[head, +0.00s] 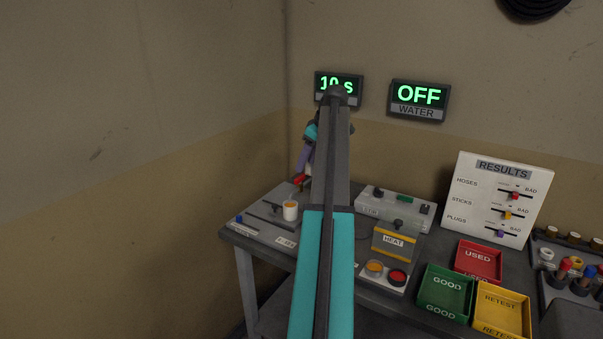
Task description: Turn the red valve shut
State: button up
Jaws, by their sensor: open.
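A small red part (299,180), which looks like the red valve's handle, shows at the back left of the bench, just left of my arm. Most of it is hidden, so its turn angle cannot be told. My gripper (303,166) points down just above the red part, largely hidden behind my own grey and teal arm. It is open; whether it touches the valve cannot be told.
A HEAT box (394,241), buttons (397,277), and red (479,261), green (443,294) and yellow (500,311) trays lie rightward. Wall displays read "10 s" (337,86) and "OFF" over WATER (418,97).

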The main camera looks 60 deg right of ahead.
aim_at(300, 176)
jog(key=shift+p+x, duration=0.35)
jog(key=shift+x, duration=2.55)
